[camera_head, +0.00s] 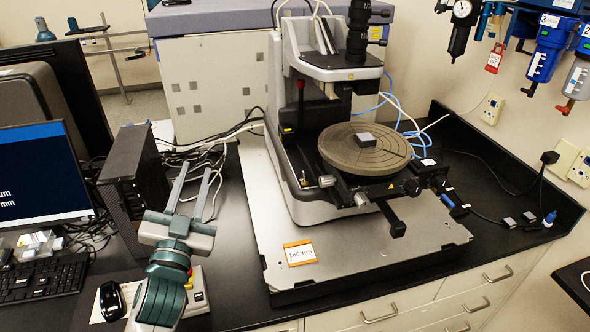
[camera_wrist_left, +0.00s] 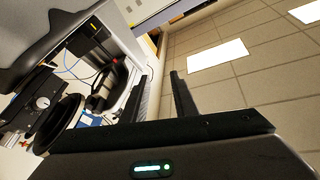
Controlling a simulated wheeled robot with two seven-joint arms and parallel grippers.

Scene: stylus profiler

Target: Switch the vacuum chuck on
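The round grooved chuck (camera_head: 338,152) sits on the stage of the profiler (camera_head: 300,190), with a small grey square block (camera_head: 365,139) on it. Blue tubing (camera_head: 398,110) runs behind the chuck. I cannot tell which control switches the vacuum. Small dark knobs and blocks (camera_head: 413,187) sit at the stage's front right. My left gripper (camera_head: 199,172) is left of the profiler, above the dark bench, its two fingers apart and nothing between them. In the wrist view the fingers (camera_wrist_left: 159,76) are also apart and empty. My right gripper is not in view.
A black box (camera_head: 133,180), monitor (camera_head: 40,175) and keyboard (camera_head: 42,280) stand at left. A light control box (camera_head: 197,296) lies partly behind my left arm. An orange-edged label (camera_head: 300,253) lies on the base plate. Regulator and filters (camera_head: 548,50) hang at upper right.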

